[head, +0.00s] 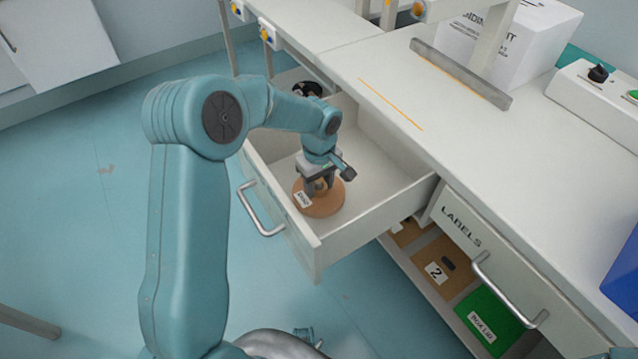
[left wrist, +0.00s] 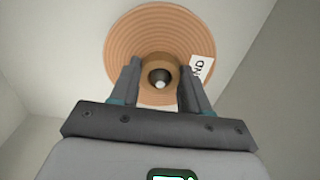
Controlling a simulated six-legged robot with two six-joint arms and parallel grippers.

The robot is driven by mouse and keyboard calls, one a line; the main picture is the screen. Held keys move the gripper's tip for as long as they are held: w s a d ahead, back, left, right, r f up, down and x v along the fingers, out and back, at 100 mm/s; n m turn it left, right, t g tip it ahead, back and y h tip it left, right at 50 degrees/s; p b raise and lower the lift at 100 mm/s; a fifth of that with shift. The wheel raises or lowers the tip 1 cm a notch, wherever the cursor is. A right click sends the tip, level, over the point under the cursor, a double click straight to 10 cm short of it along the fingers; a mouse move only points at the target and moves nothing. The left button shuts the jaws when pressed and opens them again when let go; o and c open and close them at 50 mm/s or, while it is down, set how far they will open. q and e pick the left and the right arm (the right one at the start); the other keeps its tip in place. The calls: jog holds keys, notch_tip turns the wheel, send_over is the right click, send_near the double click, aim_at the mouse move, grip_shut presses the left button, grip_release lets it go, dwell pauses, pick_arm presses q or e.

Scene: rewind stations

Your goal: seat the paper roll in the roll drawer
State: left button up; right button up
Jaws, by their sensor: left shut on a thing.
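The brown paper roll (head: 323,205) is inside the open roll drawer (head: 370,225), near its front left part. It lies flat, with a white label on it. My left gripper (head: 318,184) reaches down into the drawer and is shut on the roll's raised core. In the left wrist view the roll (left wrist: 125,45) shows concentric rings, and the two fingers of the gripper (left wrist: 160,82) stand on either side of the core. A dark hole with a pale tip shows in the core's middle. Whether the roll touches the drawer floor, I cannot tell. My right gripper is not in view.
The white worktop (head: 375,65) lies above and right of the drawer. A closed drawer marked LABELS (head: 465,232) is to the right. Below are a brown box marked 2 (head: 445,262) and a green box (head: 485,312). The drawer's right part is clear.

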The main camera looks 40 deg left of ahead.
pick_arm(q)
jog(key=shift+r, duration=0.1)
jog(key=shift+f, duration=0.2)
jog(key=o, duration=1.2)
jog(key=shift+r, duration=0.1)
jog(key=shift+r, duration=0.15)
notch_tip(320, 180, up, 12)
jog(key=shift+p, duration=1.15)
